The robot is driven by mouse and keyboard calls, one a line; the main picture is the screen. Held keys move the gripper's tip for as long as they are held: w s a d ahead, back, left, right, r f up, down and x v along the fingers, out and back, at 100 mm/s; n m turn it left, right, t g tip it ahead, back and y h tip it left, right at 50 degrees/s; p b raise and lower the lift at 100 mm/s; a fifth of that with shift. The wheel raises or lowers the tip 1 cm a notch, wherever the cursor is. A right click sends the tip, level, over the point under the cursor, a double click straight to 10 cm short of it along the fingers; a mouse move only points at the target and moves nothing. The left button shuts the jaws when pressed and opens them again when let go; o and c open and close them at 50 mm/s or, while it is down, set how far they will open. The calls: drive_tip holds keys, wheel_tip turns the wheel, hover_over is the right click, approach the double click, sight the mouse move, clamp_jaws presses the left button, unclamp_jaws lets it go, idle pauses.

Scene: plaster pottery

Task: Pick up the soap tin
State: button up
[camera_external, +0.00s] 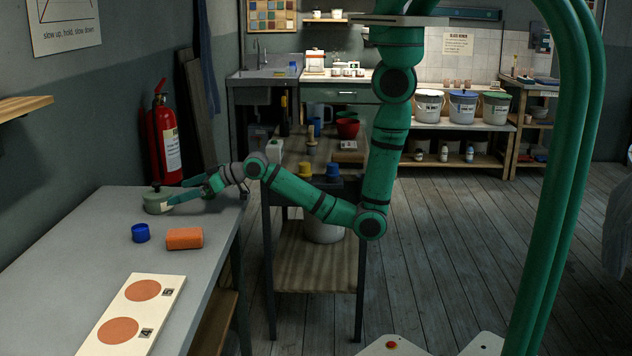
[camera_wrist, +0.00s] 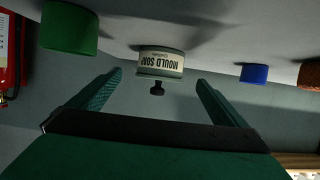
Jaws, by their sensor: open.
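The soap tin (camera_external: 157,204) is a short grey-green tin with a dark knob on its lid, upright at the far left of the grey table. In the wrist view, which is upside down, the soap tin (camera_wrist: 161,62) shows its cream label reading "MOULD SO…" and its black knob. My gripper (camera_external: 180,192) reaches in from the right, low over the table, with its fingers overlapping the tin's right side in the picture. In the wrist view my gripper (camera_wrist: 160,80) is open and empty, its fingers spread wider than the tin. The tin appears just beyond the fingertips, roughly centred; contact is not visible.
A blue cylinder (camera_external: 140,233), a terracotta block (camera_external: 185,238) and a cream board (camera_external: 130,311) with orange discs lie nearer on the table. A green cylinder (camera_wrist: 68,28) stands beside the tin in the wrist view. A red fire extinguisher (camera_external: 164,140) is behind the table.

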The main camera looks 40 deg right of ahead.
sight(158, 197)
drive_tip(key=x, duration=0.9)
drive_tip(key=shift+w+a+r, duration=0.1)
drive_tip(key=shift+w+a, duration=0.15)
drive_tip(key=shift+a, duration=0.1)
drive_tip(key=shift+r, duration=0.15)
drive_tip(key=c, duration=2.2)
